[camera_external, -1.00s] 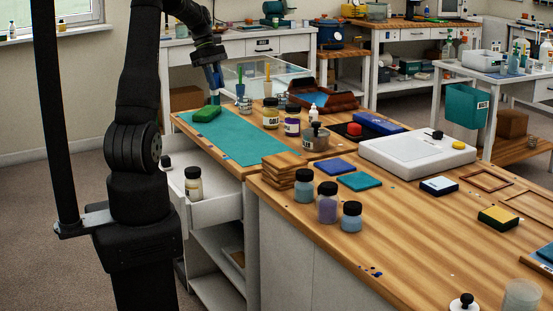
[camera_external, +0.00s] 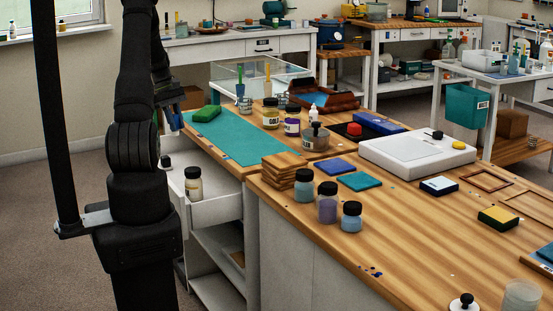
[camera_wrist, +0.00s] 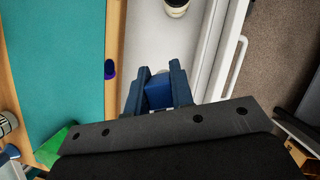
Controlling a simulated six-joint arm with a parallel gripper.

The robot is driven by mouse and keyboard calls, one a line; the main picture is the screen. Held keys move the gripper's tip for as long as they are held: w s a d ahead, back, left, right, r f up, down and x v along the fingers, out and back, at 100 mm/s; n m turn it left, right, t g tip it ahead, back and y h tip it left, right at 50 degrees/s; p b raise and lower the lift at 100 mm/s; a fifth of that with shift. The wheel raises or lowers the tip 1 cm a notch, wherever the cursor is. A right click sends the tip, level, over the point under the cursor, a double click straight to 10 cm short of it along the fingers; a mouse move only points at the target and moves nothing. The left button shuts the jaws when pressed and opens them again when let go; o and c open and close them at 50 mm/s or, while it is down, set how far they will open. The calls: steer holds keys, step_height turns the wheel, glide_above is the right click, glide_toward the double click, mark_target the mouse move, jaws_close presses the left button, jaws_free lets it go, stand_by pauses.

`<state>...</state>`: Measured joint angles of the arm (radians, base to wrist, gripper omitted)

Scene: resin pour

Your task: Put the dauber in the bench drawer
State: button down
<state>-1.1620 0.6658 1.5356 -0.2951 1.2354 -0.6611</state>
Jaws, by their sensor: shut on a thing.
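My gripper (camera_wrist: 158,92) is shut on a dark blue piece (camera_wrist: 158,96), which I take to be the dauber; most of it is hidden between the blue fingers. In the external view my gripper (camera_external: 173,119) is partly behind my own arm, and the held piece is not clear there. The bench drawer (camera_external: 218,208) is pulled out, white, at the left side of the bench. In the wrist view the fingers appear over the white drawer floor (camera_wrist: 150,38), with its front wall (camera_wrist: 219,55) to the right. Height above it is unclear.
A black-lidded jar (camera_external: 193,184) stands in the drawer, and its edge shows in the wrist view (camera_wrist: 176,8). A black-topped item (camera_external: 166,161) is near it. A turquoise mat (camera_external: 238,143) with a green block (camera_external: 207,113) lies on the bench beside the drawer.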

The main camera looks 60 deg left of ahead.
glide_above(184, 186)
steer(key=a, duration=0.2)
steer(key=f, duration=1.7)
steer(key=shift+s+a, duration=0.1)
steer(key=shift+s, duration=0.2)
steer(key=c, duration=1.3)
jaws_free()
steer(key=shift+f, duration=0.1)
steer(key=shift+o, duration=0.2)
steer(key=v, duration=1.2)
